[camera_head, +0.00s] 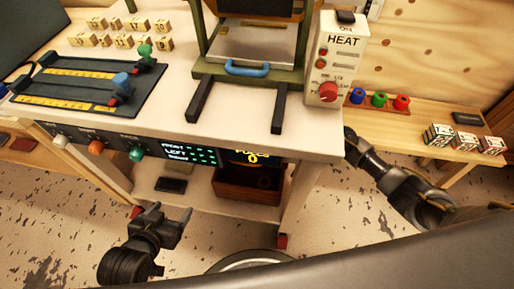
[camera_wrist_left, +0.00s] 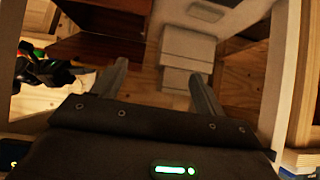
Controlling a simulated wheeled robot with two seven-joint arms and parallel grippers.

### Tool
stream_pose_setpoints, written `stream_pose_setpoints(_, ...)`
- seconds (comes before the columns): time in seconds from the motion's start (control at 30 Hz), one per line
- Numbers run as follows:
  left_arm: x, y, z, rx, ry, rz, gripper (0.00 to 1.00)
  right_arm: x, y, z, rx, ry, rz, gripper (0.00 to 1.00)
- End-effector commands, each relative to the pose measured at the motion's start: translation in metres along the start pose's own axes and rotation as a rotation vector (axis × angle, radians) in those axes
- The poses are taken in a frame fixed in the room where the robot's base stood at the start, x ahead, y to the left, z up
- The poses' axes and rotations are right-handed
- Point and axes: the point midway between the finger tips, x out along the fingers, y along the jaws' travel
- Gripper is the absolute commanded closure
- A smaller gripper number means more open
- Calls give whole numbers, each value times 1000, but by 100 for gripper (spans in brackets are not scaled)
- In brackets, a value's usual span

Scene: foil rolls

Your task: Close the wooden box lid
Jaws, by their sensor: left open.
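A dark reddish-brown wooden box (camera_head: 250,186) sits on the lower shelf under the workbench in the head view. Its upper part is in shadow below the bench front, and I cannot make out its lid clearly. My left gripper (camera_head: 168,222) is open and empty, to the left of the box and in front of the shelf. In the left wrist view its two fingers (camera_wrist_left: 158,85) stand apart with nothing between them. My right arm is at the right, and its dark end (camera_head: 355,142) is near the bench's right corner; its fingers cannot be made out.
A low wooden bench (camera_head: 420,120) stands at the right. A dark flat object (camera_head: 170,184) lies on the shelf.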

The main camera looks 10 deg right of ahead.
Motion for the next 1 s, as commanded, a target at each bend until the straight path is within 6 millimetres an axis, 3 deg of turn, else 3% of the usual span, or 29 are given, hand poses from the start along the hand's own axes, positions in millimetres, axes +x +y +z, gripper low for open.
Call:
stream_pose_setpoints(0.37,-2,-2,4,-5,-31,-6,28,-1,-1,-3,1,1,1,100)
stream_pose_setpoints(0.57,-15,-15,36,-36,-231,-40,28,-6,-5,-15,1,3,3,100)
stream_pose_setpoints(0.83,-56,-32,95,-113,-605,-87,28,-16,-11,-37,2,7,8,100)
stream_pose_setpoints(1.0,-46,-32,104,-114,-618,-85,28,-60,-10,-34,2,6,10,100)
